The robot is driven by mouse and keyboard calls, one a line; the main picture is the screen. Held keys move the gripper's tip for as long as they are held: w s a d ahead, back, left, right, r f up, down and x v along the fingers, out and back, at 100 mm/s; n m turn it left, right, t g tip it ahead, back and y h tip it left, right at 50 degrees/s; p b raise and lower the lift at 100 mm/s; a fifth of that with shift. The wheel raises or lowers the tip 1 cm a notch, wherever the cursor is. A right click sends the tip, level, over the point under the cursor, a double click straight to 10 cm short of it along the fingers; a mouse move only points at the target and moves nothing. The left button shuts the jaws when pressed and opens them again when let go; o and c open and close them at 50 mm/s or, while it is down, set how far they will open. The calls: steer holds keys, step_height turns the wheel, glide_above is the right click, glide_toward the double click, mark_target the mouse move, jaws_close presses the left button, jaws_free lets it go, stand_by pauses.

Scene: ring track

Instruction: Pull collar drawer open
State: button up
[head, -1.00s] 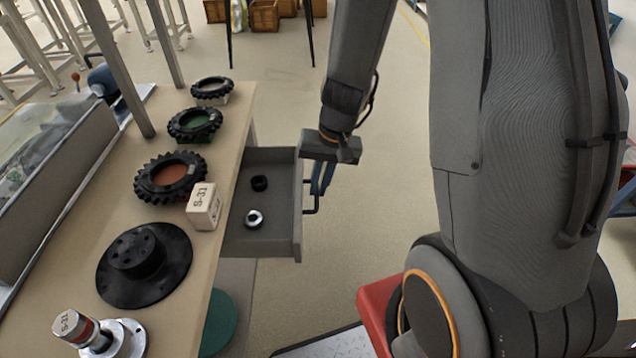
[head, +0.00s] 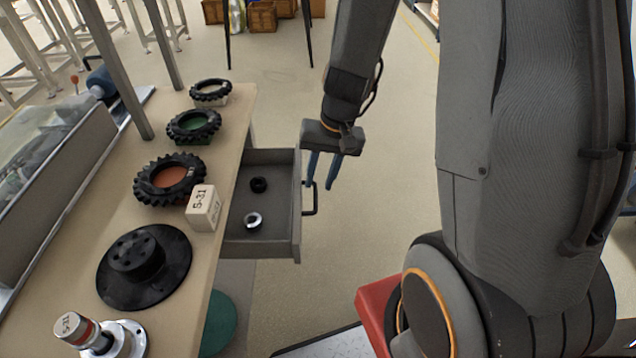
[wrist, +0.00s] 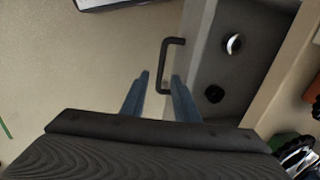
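The grey drawer (head: 281,238) stands pulled out from the side of the workbench. A black collar (head: 259,184) and a silver collar (head: 253,220) lie inside it. Its dark bar handle (head: 314,199) is on the front face. My gripper (head: 320,184) is open and empty, close to the handle in the head view. In the wrist view, the handle (wrist: 167,64) lies ahead of and between the blue fingertips (wrist: 160,76), its near end by the right finger. I cannot tell whether they touch.
The workbench (head: 232,130) carries several toothed rings, a black hub disc (head: 145,264), a small block marked S-31 (head: 202,208) and a silver flanged post (head: 118,340). A green round thing (head: 218,322) is below the bench. The floor right of the drawer is clear.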

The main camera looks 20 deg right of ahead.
steer(key=r, duration=0.3)
steer(key=d+r, duration=0.1)
steer(key=r, duration=0.1)
steer(key=shift+s, duration=0.15)
steer(key=s+r+n+h, duration=0.2)
steer(key=s+r, duration=0.3)
steer(key=s, duration=0.5)
steer(key=shift+a+n, duration=0.2)
steer(key=shift+n, duration=0.6)
